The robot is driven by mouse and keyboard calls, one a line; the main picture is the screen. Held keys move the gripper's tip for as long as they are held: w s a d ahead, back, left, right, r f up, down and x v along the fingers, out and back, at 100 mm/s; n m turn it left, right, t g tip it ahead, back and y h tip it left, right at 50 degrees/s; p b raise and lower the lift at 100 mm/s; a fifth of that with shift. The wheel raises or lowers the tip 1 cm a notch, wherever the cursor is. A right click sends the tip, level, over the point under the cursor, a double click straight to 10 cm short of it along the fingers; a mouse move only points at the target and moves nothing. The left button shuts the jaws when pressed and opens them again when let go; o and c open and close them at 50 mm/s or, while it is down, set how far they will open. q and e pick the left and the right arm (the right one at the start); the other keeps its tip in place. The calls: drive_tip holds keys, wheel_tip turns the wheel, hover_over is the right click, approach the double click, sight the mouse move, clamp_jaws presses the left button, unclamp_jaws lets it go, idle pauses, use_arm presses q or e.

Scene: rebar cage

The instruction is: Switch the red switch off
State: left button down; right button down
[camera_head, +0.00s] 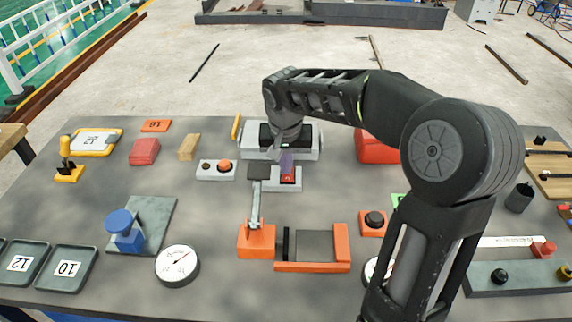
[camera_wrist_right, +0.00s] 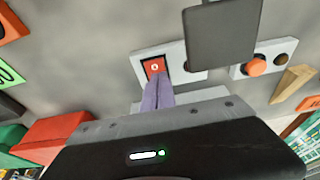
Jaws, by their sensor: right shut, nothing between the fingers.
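The red switch (camera_head: 290,177) sits on a light grey plate (camera_head: 287,186) in the middle of the table. In the right wrist view the red switch (camera_wrist_right: 155,66) shows a small white mark, in a dark frame at the left end of its plate (camera_wrist_right: 174,54). My right gripper (camera_head: 287,162) has purple fingers, shut and empty, pointing down at the switch. In the wrist view the fingertips (camera_wrist_right: 157,82) overlap the switch's lower edge. I cannot tell whether they touch it. The fingers hide part of the switch. My left gripper is not in view.
A dark square plate on a lever (camera_head: 259,171) stands close beside the switch, over an orange base (camera_head: 257,241). A box with an orange button (camera_head: 216,169) lies to the left. A red block (camera_head: 376,148) lies to the right. Free table lies front left of the switch.

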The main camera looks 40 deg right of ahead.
drive_tip(key=v, duration=0.7)
drive_tip(key=shift+r, duration=0.4)
drive_tip(key=shift+s+f, duration=0.1)
drive_tip(key=shift+s, duration=0.05)
